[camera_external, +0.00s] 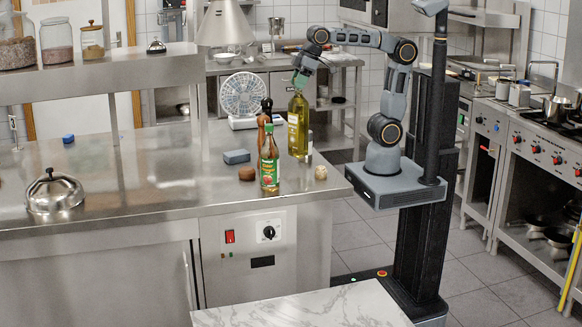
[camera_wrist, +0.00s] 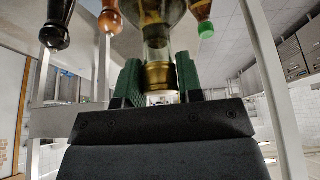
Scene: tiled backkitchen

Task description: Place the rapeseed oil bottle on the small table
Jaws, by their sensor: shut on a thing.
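The rapeseed oil bottle (camera_external: 298,126), tall with yellow-green oil and a pale label, stands upright near the right end of the steel counter. My gripper (camera_external: 301,80) reaches it from above and is shut on its neck. In the wrist view the green finger pads of my gripper (camera_wrist: 158,78) press on both sides of the gold-coloured neck of the bottle (camera_wrist: 158,45). I cannot tell if the bottle's base touches the counter. The small table (camera_external: 300,310), with a white marble top, shows at the bottom edge, in front of the counter.
A sauce bottle (camera_external: 269,160) with a green label stands just left of the oil bottle, with pepper mills (camera_external: 262,117) behind it. A small pale ball (camera_external: 320,172), a brown piece (camera_external: 246,173) and a blue-grey box (camera_external: 236,156) lie nearby. The marble top's visible part is clear.

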